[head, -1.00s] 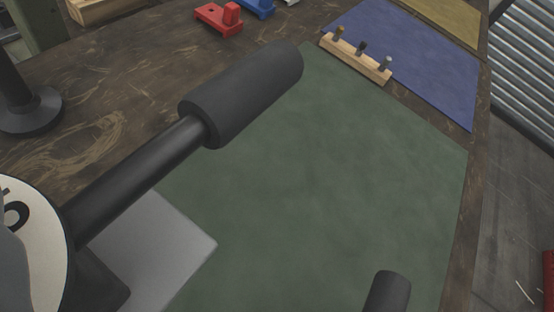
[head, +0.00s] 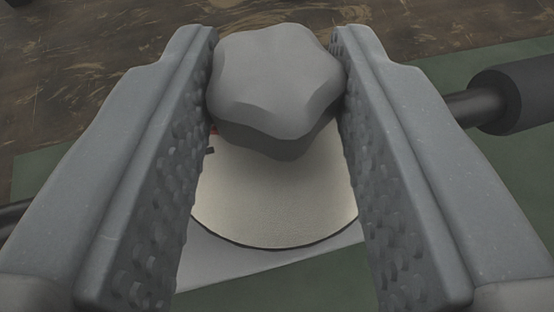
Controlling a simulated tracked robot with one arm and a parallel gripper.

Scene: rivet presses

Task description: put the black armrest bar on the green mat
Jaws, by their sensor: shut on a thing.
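My gripper (head: 277,40) is shut on a grey star-shaped knob (head: 277,82), with one finger against each side. The knob sits above a pale round disc (head: 275,205). A black bar with a thick dark sleeve (head: 515,95) shows at the right edge, partly hidden by the right finger; this looks like the armrest bar. A short piece of dark rod (head: 12,212) shows at the left edge. The green mat (head: 500,60) lies below, behind the fingers and disc. How the knob and bar connect is hidden.
A pale grey plate (head: 215,262) lies under the disc, over the green surface.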

